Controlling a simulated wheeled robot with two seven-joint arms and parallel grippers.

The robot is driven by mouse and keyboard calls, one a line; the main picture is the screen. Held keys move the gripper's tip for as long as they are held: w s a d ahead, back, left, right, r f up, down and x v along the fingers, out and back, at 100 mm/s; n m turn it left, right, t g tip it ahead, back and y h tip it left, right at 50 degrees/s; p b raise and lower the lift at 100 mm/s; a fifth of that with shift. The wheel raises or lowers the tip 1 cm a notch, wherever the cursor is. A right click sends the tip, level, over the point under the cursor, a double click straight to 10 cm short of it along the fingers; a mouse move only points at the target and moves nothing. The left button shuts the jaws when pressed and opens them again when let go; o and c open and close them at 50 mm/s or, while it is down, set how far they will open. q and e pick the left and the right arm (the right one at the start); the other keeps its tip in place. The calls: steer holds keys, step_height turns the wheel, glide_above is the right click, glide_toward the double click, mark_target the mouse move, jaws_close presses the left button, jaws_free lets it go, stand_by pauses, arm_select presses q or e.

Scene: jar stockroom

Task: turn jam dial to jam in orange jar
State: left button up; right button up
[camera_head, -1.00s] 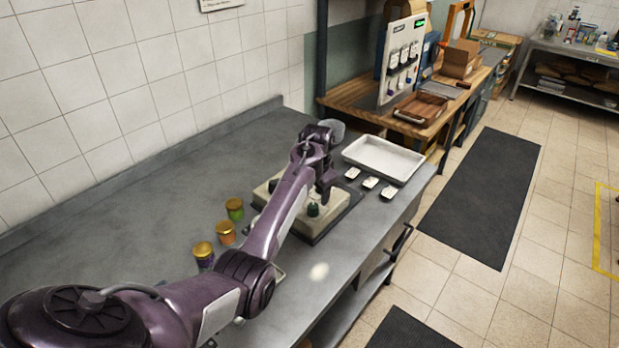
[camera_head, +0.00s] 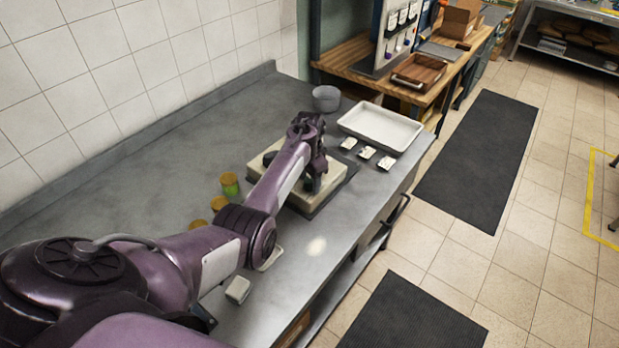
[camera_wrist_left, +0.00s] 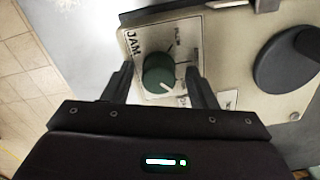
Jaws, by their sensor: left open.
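The green jam dial (camera_wrist_left: 158,70) sits on the pale panel of the device, beside the printed word JAM. Its white pointer mark is toward the lower right in the left wrist view. A label above it seems to read PLUM; other labels are partly covered by a finger. My left gripper (camera_head: 318,178) is open, with one finger on each side of the dial; I cannot tell whether they touch it. In the head view a green jar (camera_head: 230,183) shows beside my arm. The gold-lidded orange jar (camera_head: 219,203) is largely hidden by it. My right gripper is out of view.
A large dark round part (camera_wrist_left: 285,62) is on the same panel, right of the dial. A white tray (camera_head: 380,126), several small white cards (camera_head: 367,153) and a grey bowl (camera_head: 326,98) are on the counter beyond the device. The counter's left back is clear.

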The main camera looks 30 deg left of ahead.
arm_select(q)
steer(key=shift+d+r, duration=0.1)
steer(key=shift+s, duration=0.1)
steer(key=shift+c, duration=1)
steer(key=c, duration=0.7)
steer(key=shift+c, duration=0.3)
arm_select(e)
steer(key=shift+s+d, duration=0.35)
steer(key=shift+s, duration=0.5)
